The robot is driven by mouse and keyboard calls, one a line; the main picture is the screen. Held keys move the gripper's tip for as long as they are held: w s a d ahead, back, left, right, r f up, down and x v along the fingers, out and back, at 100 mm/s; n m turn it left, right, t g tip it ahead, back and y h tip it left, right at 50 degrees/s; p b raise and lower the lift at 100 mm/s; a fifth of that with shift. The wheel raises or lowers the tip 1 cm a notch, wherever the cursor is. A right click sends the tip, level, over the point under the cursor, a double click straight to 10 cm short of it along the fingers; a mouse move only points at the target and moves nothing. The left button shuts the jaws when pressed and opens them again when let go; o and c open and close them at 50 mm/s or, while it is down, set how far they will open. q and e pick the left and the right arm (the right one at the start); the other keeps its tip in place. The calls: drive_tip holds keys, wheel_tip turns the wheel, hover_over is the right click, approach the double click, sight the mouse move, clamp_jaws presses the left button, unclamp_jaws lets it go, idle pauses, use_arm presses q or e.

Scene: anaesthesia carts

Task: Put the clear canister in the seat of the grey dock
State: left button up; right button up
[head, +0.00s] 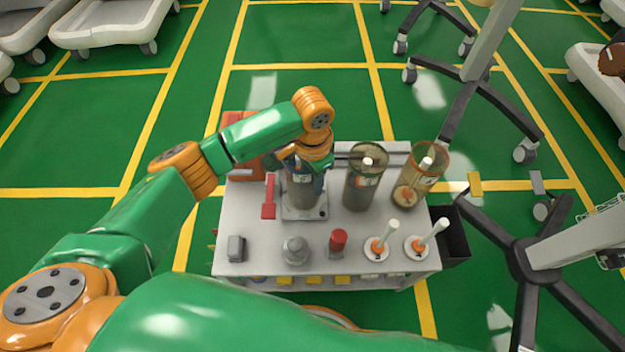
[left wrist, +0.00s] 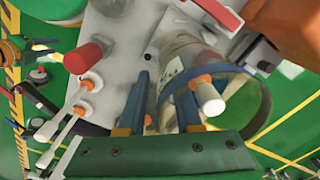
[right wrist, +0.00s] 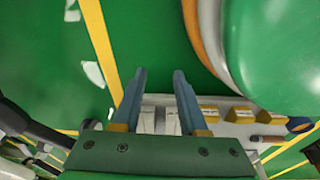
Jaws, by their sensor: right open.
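The clear canister (head: 300,190) with a blue band stands upright at the grey dock (head: 292,213) on the cart top. It also shows in the left wrist view (left wrist: 185,55), with a white, orange-collared stem in its mouth. Its base appears within the dock; whether it is fully down I cannot tell. My left gripper (head: 303,170) is at the canister's upper part, partly hiding it. Its fingers (left wrist: 165,95) are apart, one overlapping the canister, the other beside it. My right gripper (right wrist: 158,90) is open and empty, low beside the cart's front.
A smoky canister (head: 362,190) and an amber canister (head: 422,170) stand right of the dock. A red lever (head: 268,197) is at its left. A red-capped item (head: 338,241) and two white stems are along the front. A black bin (head: 453,238) hangs at the right.

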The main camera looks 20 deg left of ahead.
use_arm(q)
wheel_tip(320, 180, up, 11)
drive_tip(key=p, duration=0.3)
drive_tip(key=shift+p, duration=0.35)
drive_tip(key=shift+r, duration=0.4)
use_arm(e)
drive_tip(key=s, duration=0.1)
drive_tip(key=s+d+r, duration=0.2)
drive_tip(key=s, duration=0.1)
drive_tip(key=shift+d, duration=0.25)
